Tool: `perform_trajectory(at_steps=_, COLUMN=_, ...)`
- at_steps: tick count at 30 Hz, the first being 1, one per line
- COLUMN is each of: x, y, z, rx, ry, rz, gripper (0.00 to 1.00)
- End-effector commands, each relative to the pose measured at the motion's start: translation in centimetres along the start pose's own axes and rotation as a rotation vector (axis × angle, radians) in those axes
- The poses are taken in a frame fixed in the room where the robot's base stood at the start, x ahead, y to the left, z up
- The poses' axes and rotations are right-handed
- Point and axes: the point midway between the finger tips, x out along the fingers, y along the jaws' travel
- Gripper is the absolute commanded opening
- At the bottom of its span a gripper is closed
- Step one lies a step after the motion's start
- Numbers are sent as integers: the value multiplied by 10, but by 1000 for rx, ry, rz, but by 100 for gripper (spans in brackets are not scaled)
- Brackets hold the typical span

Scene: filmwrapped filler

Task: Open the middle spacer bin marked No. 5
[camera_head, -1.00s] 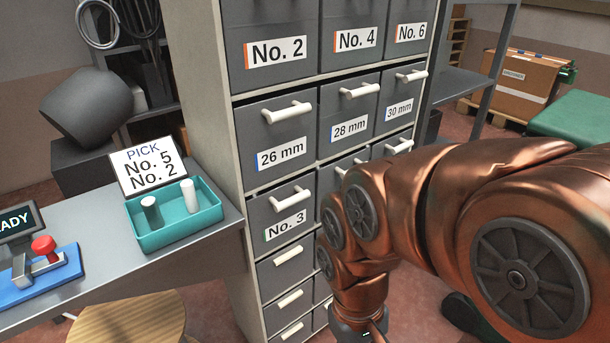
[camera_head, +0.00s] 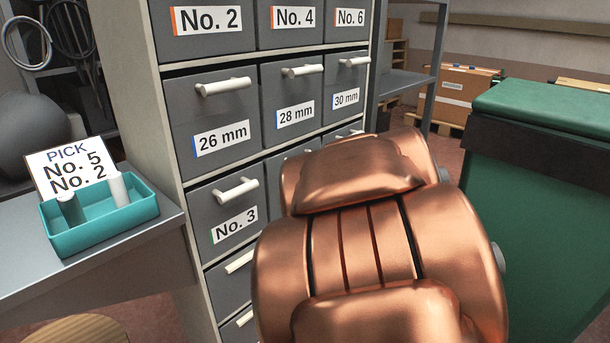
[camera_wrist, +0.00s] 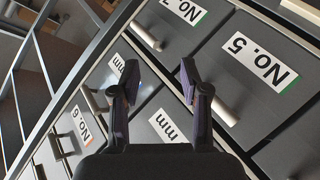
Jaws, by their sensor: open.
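The bin marked No. 5 (camera_wrist: 260,62) is at the upper right of the wrist view, which shows the cabinet turned. It is dark grey with a white, green-edged label, and its front looks flush with its neighbours. Its pale bar handle (camera_wrist: 226,110) lies just right of my right finger. My gripper (camera_wrist: 158,80) is open in front of the cabinet, and nothing shows between its fingers. I cannot tell whether the right finger touches the handle. In the head view my copper arm covers the gripper and most of bin No. 5.
Bins No. 3 (camera_head: 234,225), 26 mm (camera_head: 221,139) and 28 mm (camera_head: 295,114) surround that place, with protruding handles. A bench at left holds a teal tray (camera_head: 105,232) with two cylinders and a PICK No. 5, No. 2 sign (camera_head: 70,168). A green-topped unit (camera_head: 540,200) stands close at right.

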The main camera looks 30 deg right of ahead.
Motion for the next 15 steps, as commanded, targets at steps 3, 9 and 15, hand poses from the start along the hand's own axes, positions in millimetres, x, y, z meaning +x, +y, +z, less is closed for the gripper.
perform_trajectory(at_steps=3, x=17, y=18, z=-6, rx=-92, ry=123, rz=85, gripper=45)
perform_trajectory(at_steps=9, x=31, y=32, z=-29, rx=-267, ry=342, rz=177, gripper=45)
perform_trajectory(at_steps=15, x=34, y=22, z=-42, rx=-444, ry=557, rz=216, gripper=45)
